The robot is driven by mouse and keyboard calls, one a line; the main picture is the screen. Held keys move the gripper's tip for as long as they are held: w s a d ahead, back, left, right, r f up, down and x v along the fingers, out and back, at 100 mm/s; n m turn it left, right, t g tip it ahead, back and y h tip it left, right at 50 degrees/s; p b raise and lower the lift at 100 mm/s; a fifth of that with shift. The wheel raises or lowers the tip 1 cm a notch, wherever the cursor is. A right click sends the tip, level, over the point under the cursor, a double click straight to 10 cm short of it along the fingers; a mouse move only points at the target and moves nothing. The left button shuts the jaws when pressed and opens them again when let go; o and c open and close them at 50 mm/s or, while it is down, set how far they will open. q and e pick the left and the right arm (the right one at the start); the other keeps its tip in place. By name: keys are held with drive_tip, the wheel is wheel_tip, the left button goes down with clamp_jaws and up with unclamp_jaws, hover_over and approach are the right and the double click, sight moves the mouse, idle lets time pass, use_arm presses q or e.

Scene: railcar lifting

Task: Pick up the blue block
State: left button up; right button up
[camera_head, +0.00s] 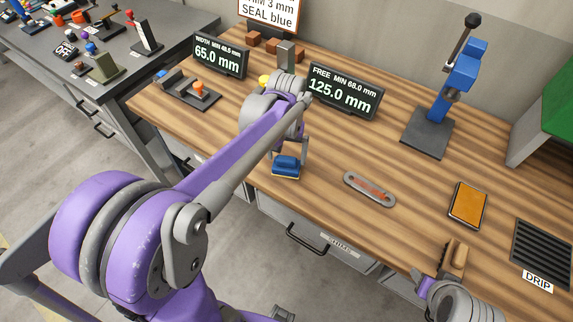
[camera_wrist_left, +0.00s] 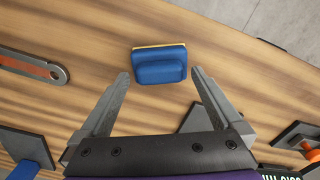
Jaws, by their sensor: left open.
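The blue block (camera_head: 286,168) has a yellow bottom layer and lies on the wooden bench near its front edge. My left gripper (camera_head: 290,154) is open just over it. In the left wrist view the blue block (camera_wrist_left: 160,66) shows between and slightly beyond the open fingertips of my left gripper (camera_wrist_left: 160,76). Gaps show on both sides, so the fingers do not grip it. My right gripper (camera_head: 440,283) is at the lower right, by a tan wooden piece (camera_head: 455,257); whether it holds this piece is unclear.
A grey slotted link (camera_head: 369,189) and an orange-topped pad (camera_head: 467,205) lie to the right on the bench (camera_head: 330,215). A blue press (camera_head: 428,130) stands behind them. Two display signs (camera_head: 343,92) stand at the back. A dark drip grate (camera_head: 541,254) is far right.

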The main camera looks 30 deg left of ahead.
sight(286, 158)
use_arm(q)
drive_tip(key=shift+f, duration=0.4)
drive_tip(key=shift+s, duration=0.1)
drive_tip(key=shift+c, duration=0.3)
clamp_jaws()
wheel_tip(286, 158, up, 10)
idle(0.3)
